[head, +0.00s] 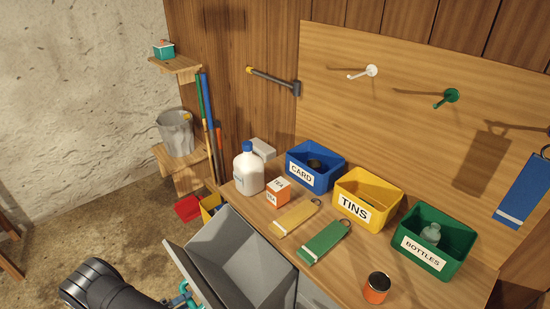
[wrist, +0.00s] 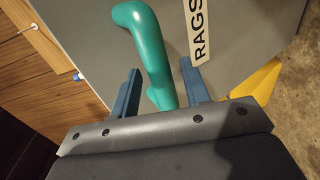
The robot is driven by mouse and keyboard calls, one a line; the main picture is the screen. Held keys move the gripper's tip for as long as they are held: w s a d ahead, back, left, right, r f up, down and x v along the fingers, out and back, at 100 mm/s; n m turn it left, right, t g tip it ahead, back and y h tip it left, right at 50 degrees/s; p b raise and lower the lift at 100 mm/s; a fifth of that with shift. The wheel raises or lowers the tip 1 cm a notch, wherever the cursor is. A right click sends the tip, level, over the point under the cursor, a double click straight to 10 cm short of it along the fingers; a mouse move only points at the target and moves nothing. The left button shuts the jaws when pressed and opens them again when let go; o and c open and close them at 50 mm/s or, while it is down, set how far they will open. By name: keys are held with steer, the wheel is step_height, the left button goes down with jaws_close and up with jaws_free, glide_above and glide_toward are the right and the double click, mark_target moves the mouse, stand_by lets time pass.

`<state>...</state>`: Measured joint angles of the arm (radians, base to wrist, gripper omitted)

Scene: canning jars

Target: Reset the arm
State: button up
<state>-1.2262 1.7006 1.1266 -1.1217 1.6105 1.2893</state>
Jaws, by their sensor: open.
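My gripper (wrist: 160,70) is open, with its two blue fingers on either side of the teal handle (wrist: 152,55) in the wrist view. A gap shows between the handle and each finger, and I cannot tell whether they touch at depth. The handle is on a grey drawer front (wrist: 230,40) with a white RAGS label (wrist: 202,30). In the head view the grey drawer (head: 245,255) stands pulled out from the bench, and its visible inside looks empty. My arm comes in from the bottom left to the drawer's front, where the handle partly shows.
The bench holds a blue CARD bin (head: 300,178) with a dark round item, a yellow TINS bin (head: 354,210) and a green BOTTLES bin (head: 425,257) with a bottle. A white jug (head: 248,172), tea box (head: 278,192) and orange can (head: 376,288) stand near. Floor left is mostly clear.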

steer(key=shift+x, duration=0.9)
steer(key=shift+r, duration=0.1)
steer(key=v, duration=1.7)
steer(key=shift+s+a+f, duration=0.2)
steer(key=shift+s+a, duration=0.05)
steer(key=shift+x, duration=8.8)
steer(key=shift+w+d+r, duration=0.3)
steer(key=shift+w+r, duration=0.1)
steer(key=shift+r, duration=0.15)
